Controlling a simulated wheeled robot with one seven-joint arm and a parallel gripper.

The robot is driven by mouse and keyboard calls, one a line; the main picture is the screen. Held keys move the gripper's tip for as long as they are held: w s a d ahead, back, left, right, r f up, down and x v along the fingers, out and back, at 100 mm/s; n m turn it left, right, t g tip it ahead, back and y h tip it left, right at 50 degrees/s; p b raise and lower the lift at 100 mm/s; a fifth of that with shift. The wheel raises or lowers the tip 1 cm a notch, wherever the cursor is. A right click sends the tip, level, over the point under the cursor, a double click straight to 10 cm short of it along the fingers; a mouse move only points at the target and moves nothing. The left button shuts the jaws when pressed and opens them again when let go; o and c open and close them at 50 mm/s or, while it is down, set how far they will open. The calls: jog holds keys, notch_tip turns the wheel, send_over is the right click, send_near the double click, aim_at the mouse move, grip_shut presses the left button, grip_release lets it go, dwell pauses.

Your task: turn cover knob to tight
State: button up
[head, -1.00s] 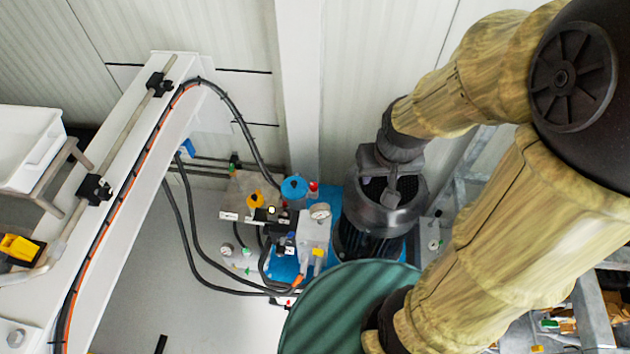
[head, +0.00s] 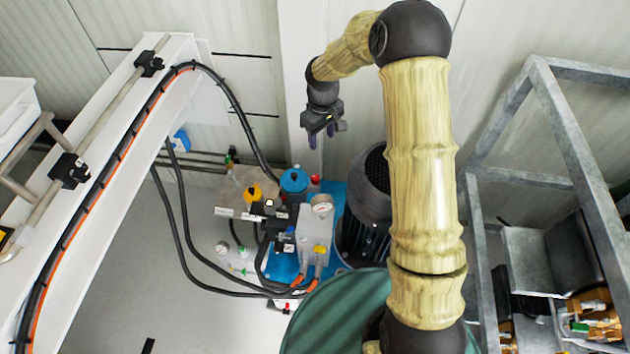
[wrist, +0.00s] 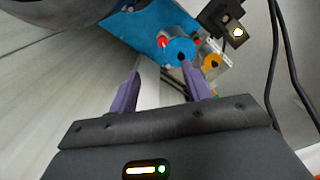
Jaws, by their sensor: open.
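A blue round cover (head: 294,181) with a small dark knob on top stands at the back of the pump unit. A yellow knob (head: 252,194) is to its left and a red knob (head: 315,180) to its right. I cannot tell which of these is the cover knob. My gripper (head: 313,140) is open and empty, above and behind the blue cover in the head view. In the wrist view its purple fingers (wrist: 160,72) are apart, with the blue cover (wrist: 180,51) beyond the right fingertip and the yellow knob (wrist: 211,61) farther right.
A black motor (head: 367,215) stands right of the pump, and a pressure gauge (head: 321,205) sits on the grey block. A green drum (head: 335,315) is in front. Black hoses (head: 185,235) loop at left. A white wall post (head: 300,80) is close behind my gripper.

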jog(key=n, duration=0.1)
send_over(315, 177)
notch_tip(315, 177, down, 5)
jog(key=shift+r+b, duration=0.15)
jog(key=shift+b, duration=0.25)
notch_tip(315, 177, down, 17)
jog(key=shift+f+p, duration=0.2)
jog(key=shift+p, duration=0.1)
jog(key=c, duration=1)
